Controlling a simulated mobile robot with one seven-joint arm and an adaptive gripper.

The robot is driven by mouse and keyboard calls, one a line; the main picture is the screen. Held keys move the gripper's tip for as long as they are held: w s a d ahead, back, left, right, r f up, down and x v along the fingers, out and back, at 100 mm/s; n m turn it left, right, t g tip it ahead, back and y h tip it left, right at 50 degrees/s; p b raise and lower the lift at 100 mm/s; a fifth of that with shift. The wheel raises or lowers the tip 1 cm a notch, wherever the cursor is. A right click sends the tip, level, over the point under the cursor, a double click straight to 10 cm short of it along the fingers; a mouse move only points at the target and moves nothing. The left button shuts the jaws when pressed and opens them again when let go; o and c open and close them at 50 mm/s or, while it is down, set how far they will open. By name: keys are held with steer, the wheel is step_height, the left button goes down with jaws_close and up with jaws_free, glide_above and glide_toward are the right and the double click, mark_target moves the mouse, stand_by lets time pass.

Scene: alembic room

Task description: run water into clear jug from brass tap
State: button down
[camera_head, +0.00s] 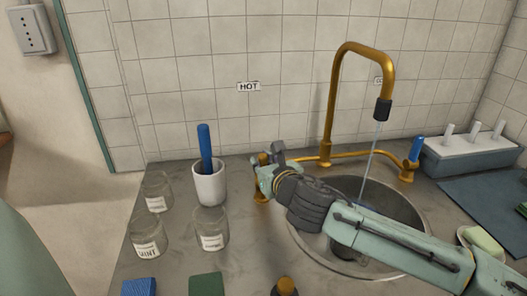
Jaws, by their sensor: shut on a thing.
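The brass tap (331,110) arches over the round sink (415,222) at the back right. A thin stream of water (373,150) falls from its dark nozzle (383,110) into the sink. My gripper (268,172) is at the left end of the tap's brass pipe, below the HOT label (249,86). It is shut on the left tap handle (261,192), which it mostly covers. The right handle (416,153) has a blue top. My arm hides much of the sink and where the water lands. I cannot make out the clear jug; a small bluish patch shows behind my arm.
Labelled glass jars (148,236) and a white cup (209,186) with a blue-handled tool stand on the left. Blue (139,287) and green (206,285) blocks lie in front. A grey pegged rack (465,157), dark mat (490,205) and soap (484,239) occupy the right.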

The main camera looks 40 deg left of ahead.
steer(key=shift+w+a+r+h+p, duration=0.15)
steer(key=shift+a+r+h+p, duration=0.1)
steer(key=shift+r+h+p, duration=0.15)
steer(key=shift+w+a+f+g, duration=0.1)
steer(key=shift+w+f+g, duration=0.05)
steer(key=shift+f+g, duration=0.3)
steer(key=shift+a+h, duration=0.1)
steer(key=shift+h, duration=0.2)
steer(key=c, duration=1.4)
jaws_free()
steer(key=shift+w+r, duration=0.1)
steer(key=shift+c, duration=0.2)
